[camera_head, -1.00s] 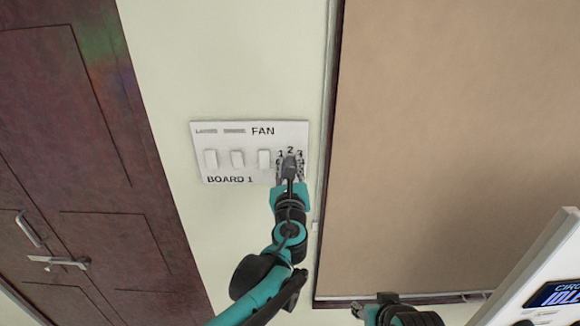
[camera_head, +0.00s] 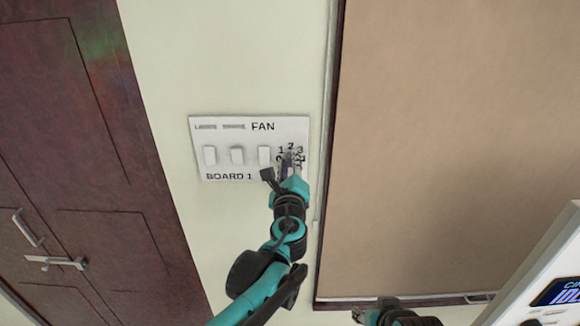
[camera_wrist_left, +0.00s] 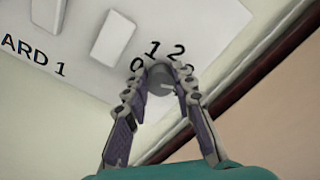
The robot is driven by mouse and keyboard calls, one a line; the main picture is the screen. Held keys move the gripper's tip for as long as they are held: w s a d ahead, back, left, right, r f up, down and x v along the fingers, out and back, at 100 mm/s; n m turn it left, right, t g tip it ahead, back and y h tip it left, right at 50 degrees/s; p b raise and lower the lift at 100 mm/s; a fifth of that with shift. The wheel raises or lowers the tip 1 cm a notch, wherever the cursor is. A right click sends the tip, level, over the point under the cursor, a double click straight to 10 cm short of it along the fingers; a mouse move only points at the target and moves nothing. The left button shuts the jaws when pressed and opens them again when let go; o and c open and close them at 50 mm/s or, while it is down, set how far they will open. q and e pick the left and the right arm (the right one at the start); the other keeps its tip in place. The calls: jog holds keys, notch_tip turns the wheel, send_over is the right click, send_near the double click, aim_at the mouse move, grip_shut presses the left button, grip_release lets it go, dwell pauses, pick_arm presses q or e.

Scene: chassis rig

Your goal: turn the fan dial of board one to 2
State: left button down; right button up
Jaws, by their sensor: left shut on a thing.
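Board one is a white wall panel (camera_head: 222,145) marked FAN and BOARD 1; it also shows in the left wrist view (camera_wrist_left: 85,70). Its fan dial (camera_wrist_left: 160,78) is a grey round knob with numbers around it, 0, 1 and 2 readable in the wrist view. My left gripper (camera_head: 288,165) is at the dial, its fingers (camera_wrist_left: 160,82) shut on the knob from both sides. The fingers hide part of the dial and its numbers, and I cannot tell which number it points to. Part of my right arm (camera_head: 395,313) shows at the bottom edge; its finger state is unclear.
Several white rocker switches (camera_head: 237,156) sit left of the dial. A dark wooden door (camera_head: 90,170) with metal handles is at the left. A brown framed panel (camera_head: 450,150) is close on the right. A white device with a display (camera_head: 555,292) is at the lower right.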

pick_arm(q)
jog(key=n+b, duration=0.1)
jog(key=n, duration=0.5)
jog(key=shift+a+f+n+b, duration=0.1)
jog(key=shift+f+n+b, duration=0.05)
jog(key=shift+n+b, duration=0.2)
jog(key=n+b, duration=0.1)
jog(key=n, duration=0.5)
jog(key=shift+f, duration=0.15)
jog(key=shift+n, duration=0.35)
jog(key=c, duration=1.3)
grip_release()
jog(key=shift+o, duration=0.2)
jog(key=shift+s, duration=0.1)
jog(key=s, duration=1.2)
